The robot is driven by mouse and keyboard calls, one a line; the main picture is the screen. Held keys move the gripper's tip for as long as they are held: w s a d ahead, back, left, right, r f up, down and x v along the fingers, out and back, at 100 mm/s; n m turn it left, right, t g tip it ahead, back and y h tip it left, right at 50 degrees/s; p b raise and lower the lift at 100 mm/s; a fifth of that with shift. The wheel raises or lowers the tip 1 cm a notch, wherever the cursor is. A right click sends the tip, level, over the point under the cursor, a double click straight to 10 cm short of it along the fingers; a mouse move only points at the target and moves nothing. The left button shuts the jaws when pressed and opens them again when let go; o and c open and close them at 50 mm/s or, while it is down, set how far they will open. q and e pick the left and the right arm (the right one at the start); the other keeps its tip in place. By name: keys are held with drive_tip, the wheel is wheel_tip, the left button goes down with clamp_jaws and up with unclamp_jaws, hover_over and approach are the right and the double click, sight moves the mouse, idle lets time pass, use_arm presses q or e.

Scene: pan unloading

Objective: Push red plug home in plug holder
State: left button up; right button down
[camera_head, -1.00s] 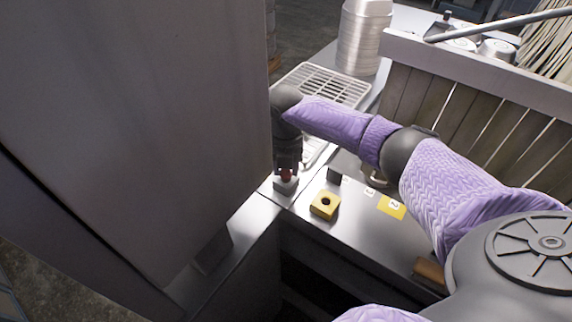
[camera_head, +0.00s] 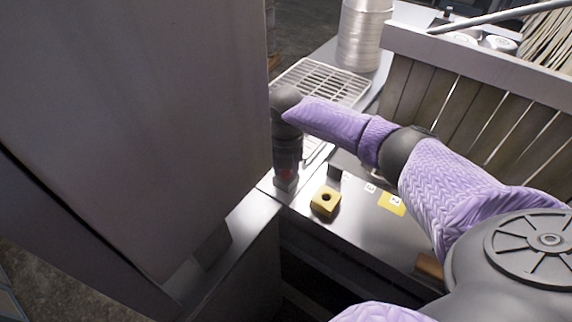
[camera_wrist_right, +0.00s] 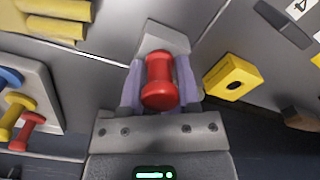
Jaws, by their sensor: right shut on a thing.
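The red plug (camera_wrist_right: 160,82) stands upright between the two fingers of my right gripper (camera_wrist_right: 161,90) in the wrist view. The gripper is shut on it. A grey block, the plug holder (camera_wrist_right: 163,37), lies directly beyond the plug. In the head view my right gripper (camera_head: 287,168) points down over the plug holder (camera_head: 286,184), with a little red of the plug showing just above the block. The plug's lower end is hidden, so I cannot tell how deep it sits. My left gripper is not in view.
A yellow block with a hole (camera_head: 325,201) sits close to the right of the holder. A large grey panel (camera_head: 140,120) stands close on the left. A wire rack (camera_head: 318,82) lies behind. The wrist view shows a board (camera_wrist_right: 38,88) with coloured plugs at left.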

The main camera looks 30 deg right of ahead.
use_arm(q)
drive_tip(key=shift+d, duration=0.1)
use_arm(e)
drive_tip(key=c, duration=0.6)
unclamp_jaws()
drive_tip(key=o, duration=0.3)
drive_tip(key=shift+o, duration=0.3)
wheel_tip(320, 180, up, 10)
drive_tip(key=shift+f+p, duration=0.2)
drive_tip(key=shift+p, duration=1)
drive_tip(key=shift+r, duration=0.2)
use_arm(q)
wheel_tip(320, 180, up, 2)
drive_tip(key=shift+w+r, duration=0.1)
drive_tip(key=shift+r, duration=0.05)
